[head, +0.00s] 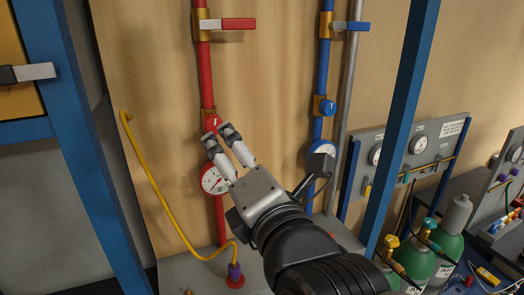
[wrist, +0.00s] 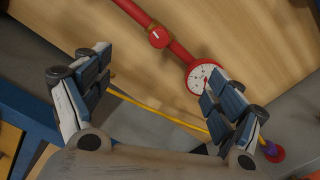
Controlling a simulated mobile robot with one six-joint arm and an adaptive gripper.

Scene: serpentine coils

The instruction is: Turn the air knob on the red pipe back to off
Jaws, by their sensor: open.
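The red pipe (head: 206,80) runs down the wooden wall board. Its round red knob (head: 212,121) sits above a white-faced gauge (head: 210,180) and is partly covered by a fingertip in the head view. In the wrist view the knob (wrist: 158,37) shows a short white mark, and the gauge (wrist: 201,74) is partly behind the right finger. My gripper (head: 220,137) is open and empty, in front of the pipe near the knob. In the wrist view the knob lies beyond the fingertips, between the two spread fingers; contact does not show.
A red lever (head: 238,24) is higher on the red pipe. A blue pipe (head: 323,70) with a blue knob (head: 327,107) stands to the right. A yellow hose (head: 160,190) hangs left. Blue frame posts (head: 400,120) and green cylinders (head: 417,262) are at the sides.

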